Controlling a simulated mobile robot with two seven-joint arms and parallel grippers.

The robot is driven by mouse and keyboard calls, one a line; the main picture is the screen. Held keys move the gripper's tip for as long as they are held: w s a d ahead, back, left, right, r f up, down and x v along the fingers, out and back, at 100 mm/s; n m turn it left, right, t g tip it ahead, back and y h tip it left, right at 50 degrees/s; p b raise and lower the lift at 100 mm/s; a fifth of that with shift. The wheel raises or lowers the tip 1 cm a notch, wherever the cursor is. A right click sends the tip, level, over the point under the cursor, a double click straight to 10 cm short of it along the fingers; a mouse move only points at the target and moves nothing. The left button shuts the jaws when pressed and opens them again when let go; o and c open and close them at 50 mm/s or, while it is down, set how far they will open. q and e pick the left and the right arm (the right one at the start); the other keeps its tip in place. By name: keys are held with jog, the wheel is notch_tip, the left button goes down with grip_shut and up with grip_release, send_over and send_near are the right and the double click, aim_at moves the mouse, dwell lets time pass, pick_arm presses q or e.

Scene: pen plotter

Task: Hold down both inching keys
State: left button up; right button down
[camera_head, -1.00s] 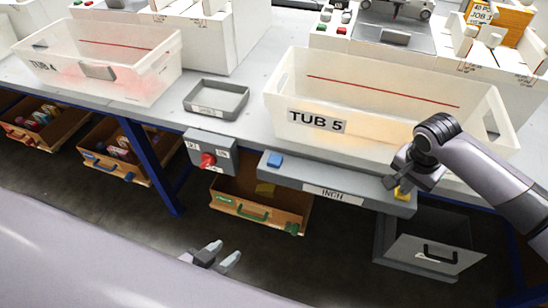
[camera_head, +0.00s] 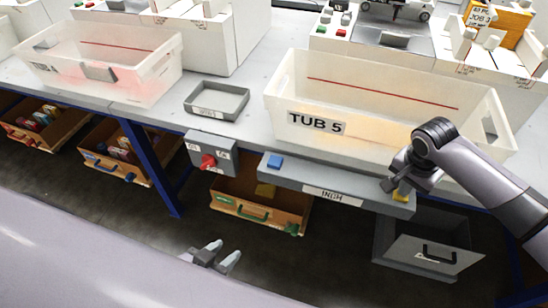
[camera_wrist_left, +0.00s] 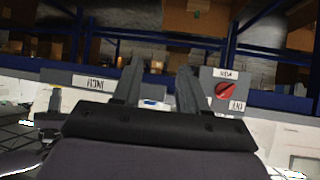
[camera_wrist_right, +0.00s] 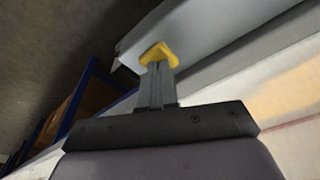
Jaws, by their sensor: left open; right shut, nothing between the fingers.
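The grey INCH bar (camera_head: 293,182) runs along the table's front edge, with a blue key (camera_head: 274,162) at its left end and a yellow key (camera_head: 401,195) at its right end. My right gripper (camera_head: 399,186) is shut and empty, its fingertips at the yellow key. In the right wrist view the tips meet the yellow key (camera_wrist_right: 158,53); how far it is pressed I cannot tell. My left gripper (camera_head: 226,253) is open and empty, low in front of the table and apart from the bar. In the left wrist view the blue key (camera_wrist_left: 151,102) shows between its fingers.
A box with a red knob (camera_head: 208,161) is beside the bar's left end. TUB 5 (camera_head: 375,125) stands behind the bar, and a small grey tray (camera_head: 217,100) is left of it. An open drawer (camera_head: 258,205) and a grey bin (camera_head: 425,250) are below.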

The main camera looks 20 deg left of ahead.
aim_at(276, 159)
dwell(0.3)
pick_arm(q)
jog(key=c, duration=0.4)
jog(key=shift+w+d, duration=0.2)
grip_shut()
jog(key=w+d+r+g, duration=0.2)
jog(key=w+d+r, duration=0.1)
jog(key=w, duration=0.4)
jog(key=w+d+r+n+g, duration=0.1)
jog(key=w+d+r, duration=0.2)
jog(key=w, duration=0.4)
jog(key=w+d+r+g+h, duration=0.1)
jog(key=w+d+r+g, duration=0.1)
jog(key=w, duration=0.5)
jog(key=shift+w+d+r+n+g, duration=0.15)
jog(key=shift+d+r+n, duration=0.1)
jog(key=shift+r, duration=0.4)
jog(key=shift+w+d+r+n+g, duration=0.1)
jog(key=shift+d+r+n+g, duration=0.1)
jog(key=shift+r, duration=0.45)
jog(key=w+a+r+g+y, duration=0.3)
jog(key=a+r, duration=0.2)
jog(key=r, duration=0.2)
jog(key=shift+n, duration=0.25)
jog(key=shift+s+f, duration=0.2)
jog(key=shift+f, duration=3.1)
jog(key=shift+f, duration=0.1)
